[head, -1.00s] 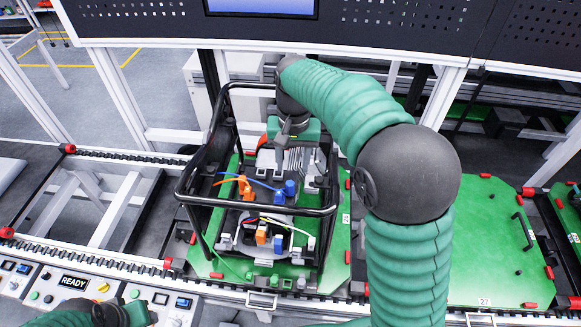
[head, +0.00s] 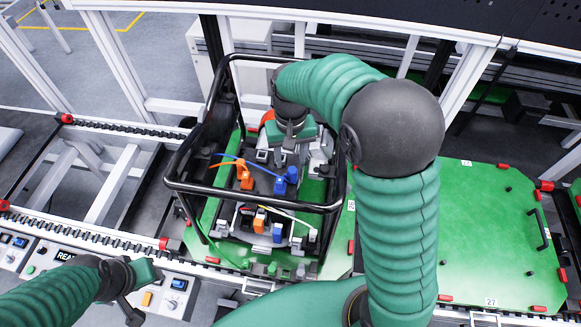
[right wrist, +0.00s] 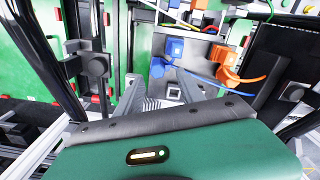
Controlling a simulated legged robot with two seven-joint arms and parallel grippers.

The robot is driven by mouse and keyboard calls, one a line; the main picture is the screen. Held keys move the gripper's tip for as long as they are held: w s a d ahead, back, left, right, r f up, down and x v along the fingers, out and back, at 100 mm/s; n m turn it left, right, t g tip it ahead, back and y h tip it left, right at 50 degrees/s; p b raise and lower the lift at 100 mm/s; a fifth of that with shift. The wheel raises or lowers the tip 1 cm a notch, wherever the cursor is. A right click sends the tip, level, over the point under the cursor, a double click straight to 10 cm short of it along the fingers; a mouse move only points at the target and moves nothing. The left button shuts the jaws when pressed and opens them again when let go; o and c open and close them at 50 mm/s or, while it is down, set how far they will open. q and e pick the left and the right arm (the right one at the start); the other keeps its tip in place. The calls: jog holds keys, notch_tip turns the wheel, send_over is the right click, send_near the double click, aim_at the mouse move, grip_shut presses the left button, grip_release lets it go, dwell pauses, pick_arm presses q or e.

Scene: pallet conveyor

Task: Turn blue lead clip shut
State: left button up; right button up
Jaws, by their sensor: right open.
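The blue lead clip (head: 286,182) sits at the inner end of the blue lead (head: 256,169) on the unit inside the black tube frame. It also shows just beyond my fingers in the right wrist view (right wrist: 168,52). An orange clip (head: 243,178) stands to its left in the head view. My right gripper (right wrist: 168,88) is open and empty, its grey fingers close to the blue clip but seemingly apart from it. In the head view my right gripper (head: 289,150) is above and behind the clip, partly hidden. My left gripper (head: 128,302) is low at the left, over the control panel; its jaws are unclear.
Black frame bars (head: 250,200) surround the unit and cross in front of it. The unit rests on a green pallet (head: 200,215). An orange and white connector row (head: 262,224) is at the front. Another green pallet (head: 490,230) lies to the right.

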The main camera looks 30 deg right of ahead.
aim_at(292, 168)
jog(key=f, duration=0.4)
jog(key=d+f+p, duration=0.1)
jog(key=f, duration=0.2)
jog(key=shift+w+d, duration=0.1)
jog(key=shift+w, duration=0.3)
jog(key=shift+s, duration=0.1)
jog(key=shift+s+a, duration=0.15)
jog(key=shift+a, duration=0.15)
jog(key=shift+c, duration=0.4)
jog(key=shift+a, duration=0.15)
jog(key=c, duration=0.5)
grip_shut()
jog(key=shift+d, duration=0.3)
